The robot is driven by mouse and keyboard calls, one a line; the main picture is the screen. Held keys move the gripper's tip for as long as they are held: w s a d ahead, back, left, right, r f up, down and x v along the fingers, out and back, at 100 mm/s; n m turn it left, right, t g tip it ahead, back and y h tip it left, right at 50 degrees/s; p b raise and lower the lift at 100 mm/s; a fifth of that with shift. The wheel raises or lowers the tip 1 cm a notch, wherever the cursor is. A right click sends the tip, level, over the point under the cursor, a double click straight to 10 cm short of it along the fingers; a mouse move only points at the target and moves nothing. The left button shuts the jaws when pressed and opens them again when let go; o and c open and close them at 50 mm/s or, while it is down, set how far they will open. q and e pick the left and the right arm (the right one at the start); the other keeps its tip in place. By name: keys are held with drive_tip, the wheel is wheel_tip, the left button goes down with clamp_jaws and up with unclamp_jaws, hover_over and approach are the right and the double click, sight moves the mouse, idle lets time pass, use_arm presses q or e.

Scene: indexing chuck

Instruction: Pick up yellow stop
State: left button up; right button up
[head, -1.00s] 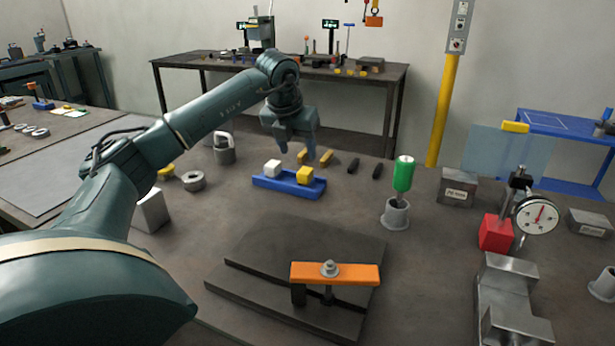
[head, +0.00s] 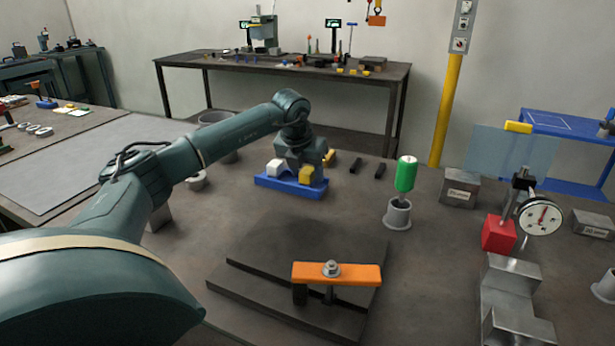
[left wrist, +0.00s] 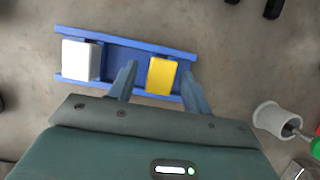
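The yellow stop (head: 306,175) is a small block at the right end of a blue tray (head: 290,188) on the bench. A white block (head: 273,168) sits at the tray's left end. In the left wrist view, my open left gripper (left wrist: 158,76) has one finger on each side of the yellow stop (left wrist: 162,75). A gap shows on the stop's left; the right finger is close to it, contact unclear. My right gripper is out of view.
Black and yellow bars (head: 356,165) lie behind the tray. A green-handled tool (head: 406,174) stands in a grey holder to the right.

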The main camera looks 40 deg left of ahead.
use_arm(q)
clamp_jaws()
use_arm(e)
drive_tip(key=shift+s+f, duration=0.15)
use_arm(q)
drive_tip(key=shift+r, duration=0.1)
